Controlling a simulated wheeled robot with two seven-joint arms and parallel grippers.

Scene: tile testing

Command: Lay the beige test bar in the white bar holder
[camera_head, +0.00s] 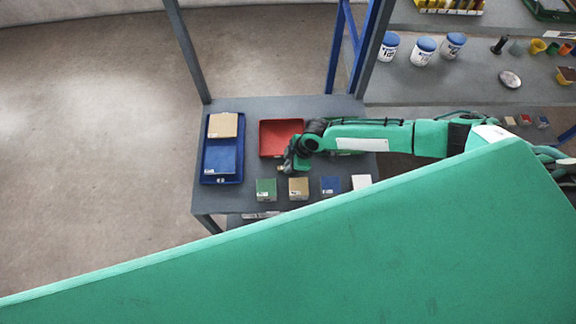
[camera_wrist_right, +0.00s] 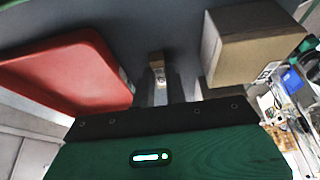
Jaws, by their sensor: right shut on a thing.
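The beige test bar (camera_wrist_right: 157,62) shows as a small tan end between the fingers of my right gripper in the right wrist view. My right gripper (camera_wrist_right: 160,85) is shut on it. In the head view my right gripper (camera_head: 287,165) is small, above the table, beside the red tray and behind the row of holders. The white bar holder (camera_head: 361,182) stands at the right end of that row, well to the right of the gripper. I see no bar in it, but its inside is too small to tell. My left gripper is not in view.
Green (camera_head: 266,190), beige (camera_head: 299,188) and blue (camera_head: 331,186) holders stand left of the white one; the beige one looms close in the wrist view (camera_wrist_right: 262,50). A red tray (camera_head: 270,146) and a blue tray (camera_head: 208,178) with beige and blue items are on the table.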

